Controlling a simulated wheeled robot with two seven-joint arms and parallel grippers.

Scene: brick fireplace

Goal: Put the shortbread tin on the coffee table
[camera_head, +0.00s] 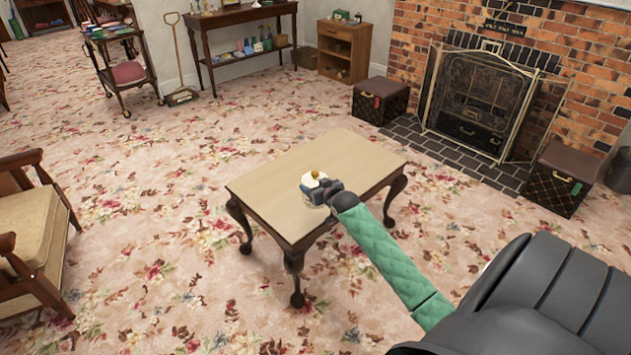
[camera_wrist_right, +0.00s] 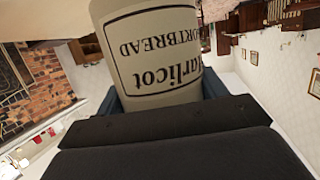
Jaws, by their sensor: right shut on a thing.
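The shortbread tin (camera_head: 314,181) is pale, with a whitish lid and a small gold knob on top. It is over the right middle of the coffee table (camera_head: 285,178), a light wooden top on dark curved legs. My right gripper (camera_head: 322,189) is shut around the tin. In the right wrist view the tin (camera_wrist_right: 150,60) fills the top middle, its dark lettering upside down, between the jaws (camera_wrist_right: 158,100). The tin looks upright in the head view. I cannot tell whether its base touches the tabletop. My left gripper is not in view.
The rest of the tabletop is bare. A wooden armchair (camera_head: 38,225) stands at the left. A brown box (camera_head: 380,100) and another box (camera_head: 560,180) flank the fireplace screen (camera_head: 480,100). A dark console table (camera_head: 245,15) stands at the back. Flowered carpet surrounds the coffee table.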

